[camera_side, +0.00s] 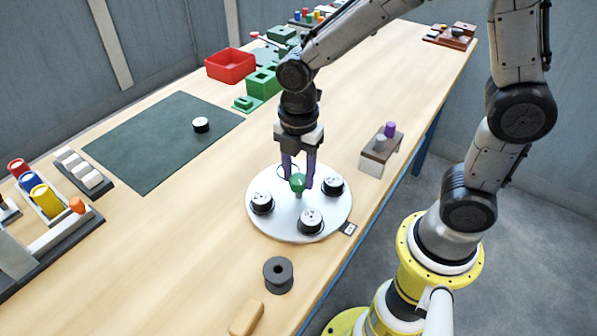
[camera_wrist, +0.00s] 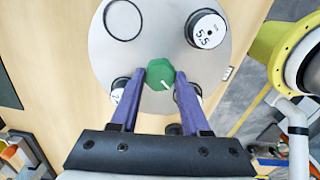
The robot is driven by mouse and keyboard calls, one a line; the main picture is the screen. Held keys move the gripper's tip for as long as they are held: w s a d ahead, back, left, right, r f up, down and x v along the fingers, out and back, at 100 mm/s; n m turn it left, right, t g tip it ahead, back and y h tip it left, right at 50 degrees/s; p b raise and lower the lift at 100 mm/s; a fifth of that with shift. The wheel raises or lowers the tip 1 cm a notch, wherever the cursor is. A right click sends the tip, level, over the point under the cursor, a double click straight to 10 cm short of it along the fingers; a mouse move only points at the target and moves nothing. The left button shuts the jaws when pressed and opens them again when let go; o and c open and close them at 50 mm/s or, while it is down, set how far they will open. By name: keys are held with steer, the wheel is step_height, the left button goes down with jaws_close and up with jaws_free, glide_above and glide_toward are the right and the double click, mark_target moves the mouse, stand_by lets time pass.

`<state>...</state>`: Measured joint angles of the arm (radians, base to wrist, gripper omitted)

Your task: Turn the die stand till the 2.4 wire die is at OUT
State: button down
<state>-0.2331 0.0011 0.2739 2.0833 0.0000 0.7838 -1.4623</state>
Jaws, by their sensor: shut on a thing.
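The die stand (camera_side: 278,222) is a round, pale turntable with a green knob (camera_wrist: 160,74) at its centre. My gripper (camera_side: 298,180) is shut on the knob, one purple finger on each side. Three black dies with white tops stand on the disc. In the wrist view one reads 5.5 (camera_wrist: 207,31); the other two are partly behind my fingers, their numbers unreadable. An empty ring (camera_wrist: 122,20) marks a fourth place.
Another white-topped piece (camera_side: 201,125) lies on the dark green mat (camera_side: 150,150). A grey spool (camera_side: 278,274) and a tan block (camera_side: 246,317) stand in front. A small block holder (camera_side: 380,148) is at the right. A red bin (camera_side: 230,65) is behind.

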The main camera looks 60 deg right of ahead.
mark_target(299, 178)
steer(key=shift+r+n, duration=0.1)
steer(key=shift+n, duration=8.6)
steer(key=shift+c, duration=1.9)
jaws_free()
step_height(299, 178, up, 14)
